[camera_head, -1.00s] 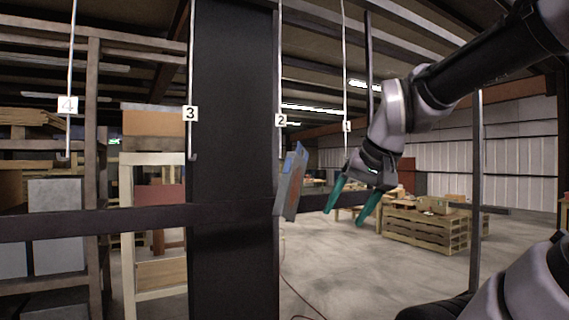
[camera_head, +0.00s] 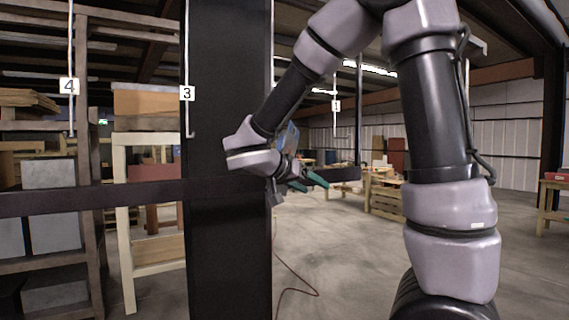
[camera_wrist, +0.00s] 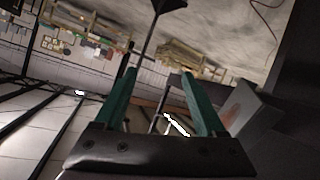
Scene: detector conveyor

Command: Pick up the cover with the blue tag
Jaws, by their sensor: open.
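The grey cover with blue on its upper edge (camera_head: 290,137) hangs beside the dark column in the head view, mostly hidden behind my wrist. In the wrist view a grey panel with a reddish mark (camera_wrist: 252,118), which looks like the same cover, is at the right, outside the right finger. My gripper (camera_head: 316,181) has green fingers and points right, away from the column. In the wrist view my gripper (camera_wrist: 158,73) is open with nothing between its fingers. I cannot tell whether it touches the cover.
A wide dark column (camera_head: 228,90) and a horizontal dark rail (camera_head: 90,197) stand close to my arm. Hanging hooks carry number tags 4 (camera_head: 69,86), 3 (camera_head: 187,93) and 1 (camera_head: 336,106). Shelves with boxes are at left. Open floor (camera_head: 340,260) lies right of the column.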

